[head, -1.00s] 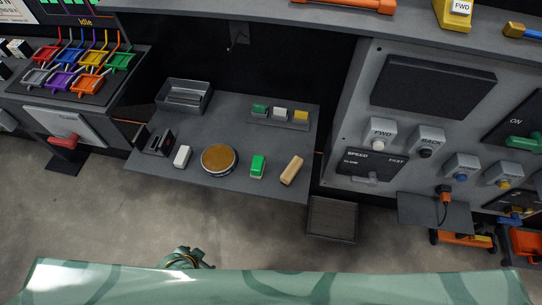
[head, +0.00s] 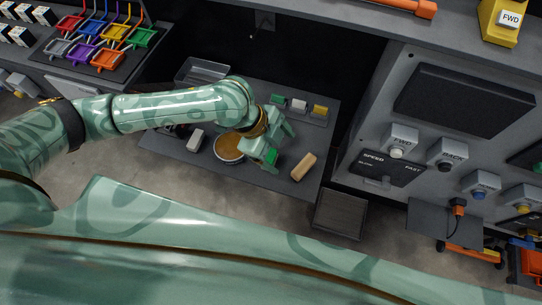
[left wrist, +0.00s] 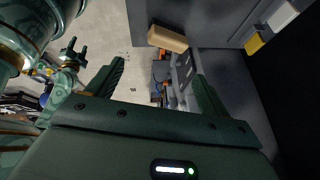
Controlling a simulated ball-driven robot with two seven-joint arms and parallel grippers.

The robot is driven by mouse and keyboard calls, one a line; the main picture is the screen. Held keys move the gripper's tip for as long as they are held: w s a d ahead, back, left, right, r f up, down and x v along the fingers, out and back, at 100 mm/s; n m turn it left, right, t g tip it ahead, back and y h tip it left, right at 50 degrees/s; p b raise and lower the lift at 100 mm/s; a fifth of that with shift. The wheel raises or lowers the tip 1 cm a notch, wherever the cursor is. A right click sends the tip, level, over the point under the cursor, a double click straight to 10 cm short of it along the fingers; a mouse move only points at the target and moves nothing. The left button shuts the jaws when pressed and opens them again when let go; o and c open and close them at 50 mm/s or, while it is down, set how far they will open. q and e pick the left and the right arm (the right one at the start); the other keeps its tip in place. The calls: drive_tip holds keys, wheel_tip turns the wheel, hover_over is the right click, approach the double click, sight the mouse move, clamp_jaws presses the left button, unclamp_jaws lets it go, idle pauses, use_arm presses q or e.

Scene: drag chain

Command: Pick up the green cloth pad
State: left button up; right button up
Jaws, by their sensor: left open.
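The green cloth pad (head: 272,155) lies on the grey table in the head view, partly hidden by my left gripper. My left gripper (head: 279,148) is open and above the pad, its fingers pointing down and to the right. I cannot tell whether a finger touches the pad. In the left wrist view the two fingers (left wrist: 155,80) are wide apart with nothing between them, and I cannot make out the pad there. A green gripper-like part of mine (left wrist: 70,55) shows small at the left of that view; its jaws are unclear.
A tan block (head: 303,166) lies right of the pad, a round brown-topped tin (head: 228,147) left of it, and a white block (head: 195,140) farther left. Behind, a rack holds a green (head: 277,99), a white (head: 299,104) and a yellow piece (head: 320,109). A control panel (head: 447,105) stands right.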

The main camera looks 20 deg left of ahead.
use_arm(q)
drive_tip(key=n+g+y, duration=0.1)
drive_tip(key=n, duration=0.1)
approach(269, 157)
drive_tip(key=f, duration=0.1)
drive_tip(key=f+b, duration=0.1)
drive_tip(key=f, duration=0.1)
drive_tip(key=w+f+b, duration=0.1)
drive_tip(key=f, duration=0.1)
drive_tip(key=shift+d+f, duration=0.1)
drive_tip(key=shift+d, duration=0.3)
drive_tip(key=x, duration=0.3)
drive_tip(key=b+x, duration=0.1)
drive_tip(key=x, duration=0.2)
drive_tip(key=shift+s+d+b, duration=0.1)
drive_tip(key=shift+d+b, duration=0.2)
drive_tip(key=shift+d, duration=0.1)
drive_tip(key=c, duration=1.1)
